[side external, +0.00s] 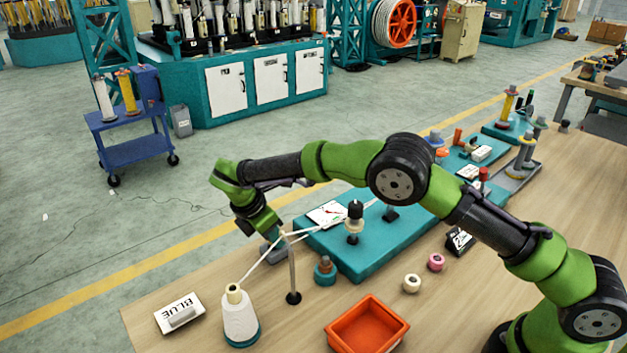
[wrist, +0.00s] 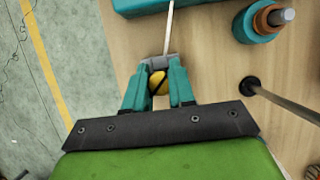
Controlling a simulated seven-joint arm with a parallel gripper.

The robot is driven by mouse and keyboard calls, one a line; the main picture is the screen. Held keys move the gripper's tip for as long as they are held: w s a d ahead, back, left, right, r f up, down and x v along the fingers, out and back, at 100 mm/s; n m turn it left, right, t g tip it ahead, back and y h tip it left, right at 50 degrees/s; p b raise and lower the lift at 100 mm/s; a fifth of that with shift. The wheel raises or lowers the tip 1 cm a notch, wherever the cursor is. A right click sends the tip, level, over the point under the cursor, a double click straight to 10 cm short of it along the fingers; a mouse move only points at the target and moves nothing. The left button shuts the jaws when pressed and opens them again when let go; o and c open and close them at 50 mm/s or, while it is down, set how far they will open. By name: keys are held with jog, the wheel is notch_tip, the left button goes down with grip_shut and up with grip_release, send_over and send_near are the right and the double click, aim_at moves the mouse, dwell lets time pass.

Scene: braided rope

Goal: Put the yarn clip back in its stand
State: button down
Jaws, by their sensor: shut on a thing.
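My gripper (side external: 268,236) is at the left end of the teal board, low over the table. In the wrist view, its teal fingers (wrist: 158,80) are shut around a small yellow rounded piece with a dark slot, which appears to be the yarn clip (wrist: 158,84). A grey block (wrist: 158,61) sits at the fingertips, and it also shows under the gripper in the side view (side external: 272,252). I cannot tell whether it is the stand or part of the clip. A pale strand (wrist: 169,30) runs from there toward the teal board.
A thin post (side external: 292,270) and a teal-based spool (side external: 325,272) stand close right of my gripper. A white yarn cone (side external: 239,318), a BLUE sign (side external: 180,313) and an orange tray (side external: 367,326) are nearer. The teal board (side external: 365,255) carries a dark-topped peg (side external: 354,222).

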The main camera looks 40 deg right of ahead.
jog(key=shift+f, duration=0.15)
jog(key=c, duration=0.9)
grip_release()
jog(key=shift+o, duration=0.2)
